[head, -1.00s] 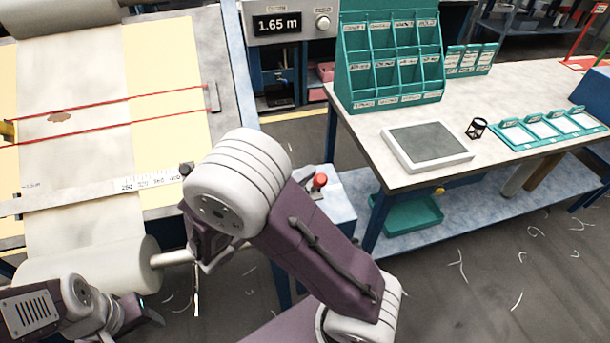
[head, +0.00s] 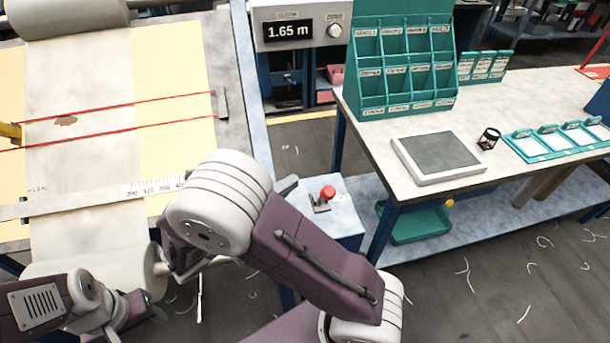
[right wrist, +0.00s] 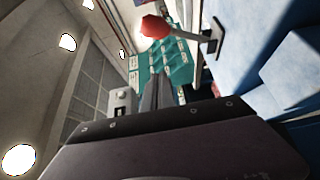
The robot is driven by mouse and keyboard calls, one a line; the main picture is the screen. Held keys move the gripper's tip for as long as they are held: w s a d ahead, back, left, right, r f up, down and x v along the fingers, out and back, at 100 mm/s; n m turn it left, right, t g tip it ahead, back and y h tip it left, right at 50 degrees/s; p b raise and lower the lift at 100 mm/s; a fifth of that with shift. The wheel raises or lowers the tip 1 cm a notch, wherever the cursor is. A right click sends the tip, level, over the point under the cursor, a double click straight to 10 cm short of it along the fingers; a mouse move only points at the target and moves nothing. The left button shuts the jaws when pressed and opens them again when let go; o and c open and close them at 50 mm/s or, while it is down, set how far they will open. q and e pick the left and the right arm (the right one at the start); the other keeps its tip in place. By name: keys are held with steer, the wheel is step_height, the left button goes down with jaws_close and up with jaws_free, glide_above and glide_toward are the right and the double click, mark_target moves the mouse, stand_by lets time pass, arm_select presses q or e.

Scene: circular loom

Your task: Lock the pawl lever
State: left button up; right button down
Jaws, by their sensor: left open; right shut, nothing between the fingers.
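A red knob (head: 327,192) on a small metal lever stands on the pale blue top of a small stand; I take it as the pawl lever. In the right wrist view the red knob (right wrist: 155,27) sits on a grey stem, beyond and above my fingers. My right gripper is mostly hidden behind my arm in the head view; a grey tip (head: 287,184) shows left of the knob, apart from it. In the right wrist view my right gripper (right wrist: 157,90) is shut and empty. My left gripper (head: 148,308) is open at the lower left, near the fabric roll.
The cutting table (head: 228,130) with a ruler (head: 75,203) and red lines lies on the left. A workbench (head: 385,130) with a teal rack (head: 400,65) and a grey-topped pad (head: 440,155) stands on the right. A teal bin (head: 415,222) sits on its lower shelf.

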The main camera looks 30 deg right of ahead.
arm_select(q)
steer(key=shift+s+a+f, duration=0.15)
steer(key=shift+s+f, duration=0.1)
steer(key=shift+s, duration=0.05)
arm_select(e)
steer(key=v, duration=0.5)
steer(key=shift+s+f, duration=0.15)
steer(key=shift+f, duration=0.25)
steer(key=shift+a, duration=0.1)
